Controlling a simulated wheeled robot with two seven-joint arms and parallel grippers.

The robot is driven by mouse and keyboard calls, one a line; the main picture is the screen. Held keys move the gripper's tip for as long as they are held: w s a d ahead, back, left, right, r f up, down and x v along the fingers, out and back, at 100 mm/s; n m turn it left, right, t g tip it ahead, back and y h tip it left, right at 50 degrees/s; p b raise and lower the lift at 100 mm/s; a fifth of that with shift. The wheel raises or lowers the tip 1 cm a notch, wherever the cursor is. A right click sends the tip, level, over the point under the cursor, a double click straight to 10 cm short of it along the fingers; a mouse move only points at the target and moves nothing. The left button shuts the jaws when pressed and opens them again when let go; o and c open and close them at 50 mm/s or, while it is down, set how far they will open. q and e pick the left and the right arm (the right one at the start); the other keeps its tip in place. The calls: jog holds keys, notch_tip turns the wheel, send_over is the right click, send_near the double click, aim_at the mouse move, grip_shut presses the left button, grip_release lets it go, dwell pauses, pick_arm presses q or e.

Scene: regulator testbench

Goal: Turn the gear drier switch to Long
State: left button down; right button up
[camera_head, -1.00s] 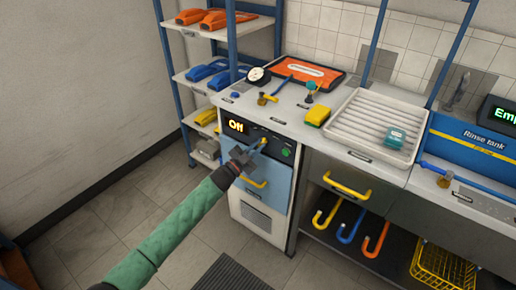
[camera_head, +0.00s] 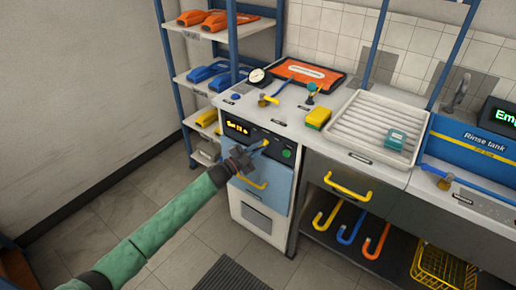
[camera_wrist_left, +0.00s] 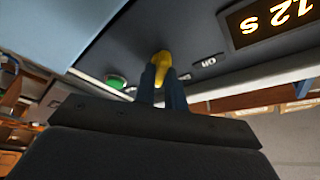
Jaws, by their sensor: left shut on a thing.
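The gear drier (camera_head: 262,195) is the white and blue cabinet with a dark control panel at the left end of the bench. Its yellow switch (camera_head: 265,143) sits mid-panel, partly covered by my fingers. My left gripper (camera_head: 257,149) is at the panel, shut on the switch. The amber display (camera_head: 238,127) is lit; in the left wrist view the display (camera_wrist_left: 270,18) shows upside down and seems to read 12 s. My right gripper is not in view.
A green button (camera_head: 287,154) is right of the switch. The benchtop above carries a gauge (camera_head: 258,76), a yellow sponge (camera_head: 318,118) and a white ribbed tray (camera_head: 368,125). The floor at left is clear.

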pick_arm(q)
jog(key=c, duration=1.5)
grip_release()
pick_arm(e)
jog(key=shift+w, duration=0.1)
pick_arm(q)
jog(key=shift+o, duration=0.2)
